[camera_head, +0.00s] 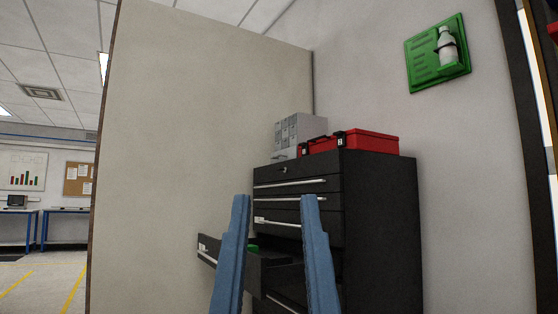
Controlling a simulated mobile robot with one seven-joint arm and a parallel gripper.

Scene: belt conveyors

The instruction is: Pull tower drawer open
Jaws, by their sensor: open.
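The black drawer tower (378,230) stands at the centre right, against the corner of two walls. Its upper drawers (297,187) with silver bar handles look closed. One lower drawer (230,262) sticks out to the left, with a silver handle on its front and something green partly showing inside. My gripper (270,205) is open, with two blue fingers pointing up in front of the tower. The fingers hide parts of the drawer fronts and of the open drawer. I see nothing between them, and I cannot tell whether they touch the drawer.
A red toolbox (365,144) and a grey small-parts cabinet (297,130) stand on top of the tower. A beige partition (190,130) rises to the left. A green eyewash panel (425,62) hangs on the right wall. Blue-legged tables (68,211) stand far left beyond open floor.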

